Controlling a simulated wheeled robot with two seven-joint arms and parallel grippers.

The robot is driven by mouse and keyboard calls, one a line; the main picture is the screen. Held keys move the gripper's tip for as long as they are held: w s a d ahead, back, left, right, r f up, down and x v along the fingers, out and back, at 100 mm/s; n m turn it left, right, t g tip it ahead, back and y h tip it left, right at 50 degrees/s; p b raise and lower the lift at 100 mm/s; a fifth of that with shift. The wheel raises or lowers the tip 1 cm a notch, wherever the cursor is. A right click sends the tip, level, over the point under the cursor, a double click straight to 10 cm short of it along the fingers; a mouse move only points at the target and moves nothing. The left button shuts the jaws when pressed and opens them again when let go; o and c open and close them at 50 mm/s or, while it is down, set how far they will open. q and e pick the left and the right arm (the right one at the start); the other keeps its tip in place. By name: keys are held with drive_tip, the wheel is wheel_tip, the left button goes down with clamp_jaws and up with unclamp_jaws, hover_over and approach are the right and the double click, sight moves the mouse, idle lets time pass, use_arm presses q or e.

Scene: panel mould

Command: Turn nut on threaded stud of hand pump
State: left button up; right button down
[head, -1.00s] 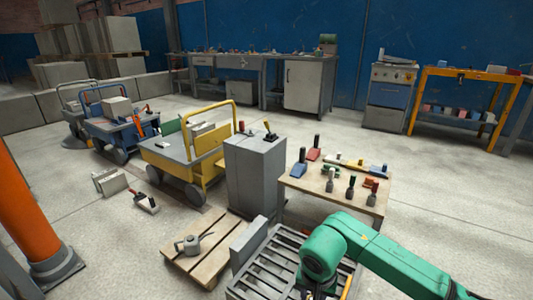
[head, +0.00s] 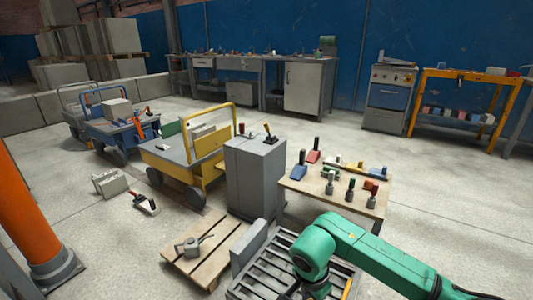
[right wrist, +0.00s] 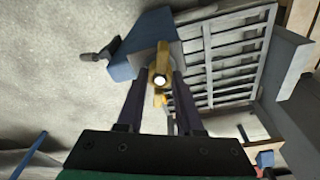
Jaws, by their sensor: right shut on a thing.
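In the right wrist view a brass-yellow nut (right wrist: 152,76) sits around a stud with a bright round end (right wrist: 160,80). A blue block (right wrist: 137,44), which looks like the hand pump's body, lies just beyond it. My right gripper (right wrist: 163,82) is shut on the nut, one dark finger on each side. In the head view my green right arm comes in from the lower right and bends down over the slatted grate. There it hides the gripper, nut and pump. My left gripper shows in neither view.
A slatted metal grate (head: 286,246) lies under my right arm. A wooden pallet (head: 215,261) with a grey oil can (head: 190,245) is to its left. A tool table (head: 300,185), a grey cabinet (head: 254,180) and a yellow cart (head: 205,170) stand behind. Open floor lies at the right.

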drive_tip(key=shift+r+m, duration=0.15)
drive_tip(key=shift+m, duration=1.55)
drive_tip(key=shift+w+m+g+p, duration=0.1)
drive_tip(key=shift+m+g+p, duration=0.35)
drive_tip(key=shift+m, duration=1.35)
drive_tip(key=shift+m+p, duration=0.35)
drive_tip(key=shift+m, duration=0.25)
drive_tip(key=shift+m+g, duration=0.25)
drive_tip(key=shift+m, duration=0.85)
drive_tip(key=shift+c, duration=2.4)
unclamp_jaws()
